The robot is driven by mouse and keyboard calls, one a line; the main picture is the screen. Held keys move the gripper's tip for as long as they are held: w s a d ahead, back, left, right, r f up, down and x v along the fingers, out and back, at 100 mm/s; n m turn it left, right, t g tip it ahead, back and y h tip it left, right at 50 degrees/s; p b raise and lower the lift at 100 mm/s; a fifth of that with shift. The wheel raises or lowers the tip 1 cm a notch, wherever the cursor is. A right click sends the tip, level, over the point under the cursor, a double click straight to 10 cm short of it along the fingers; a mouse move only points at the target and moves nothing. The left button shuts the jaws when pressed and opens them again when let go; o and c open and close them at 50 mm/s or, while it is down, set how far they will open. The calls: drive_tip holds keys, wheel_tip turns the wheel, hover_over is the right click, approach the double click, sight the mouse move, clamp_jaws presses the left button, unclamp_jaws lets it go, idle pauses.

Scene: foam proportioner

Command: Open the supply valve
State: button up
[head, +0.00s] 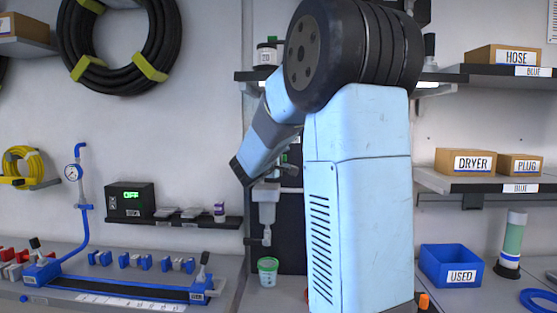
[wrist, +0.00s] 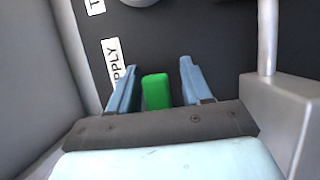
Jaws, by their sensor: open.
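In the wrist view, a green block-like handle (wrist: 156,91) stands against a dark panel (wrist: 215,40), beside a white label (wrist: 112,62) whose visible letters read "PPLY". I take the handle to be the supply valve's. My gripper (wrist: 158,68) is open, with one blue finger on each side of the handle. Narrow gaps show between the handle and the fingers, and the gripper body hides its lower end. In the head view my arm covers most of the dark panel (head: 291,225), and I cannot make out my fingers there.
In the wrist view, a grey vertical rod and block (wrist: 285,110) stand close on the right, and a pale wall (wrist: 30,90) is on the left.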

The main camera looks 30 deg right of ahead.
clamp_jaws()
idle(0.5)
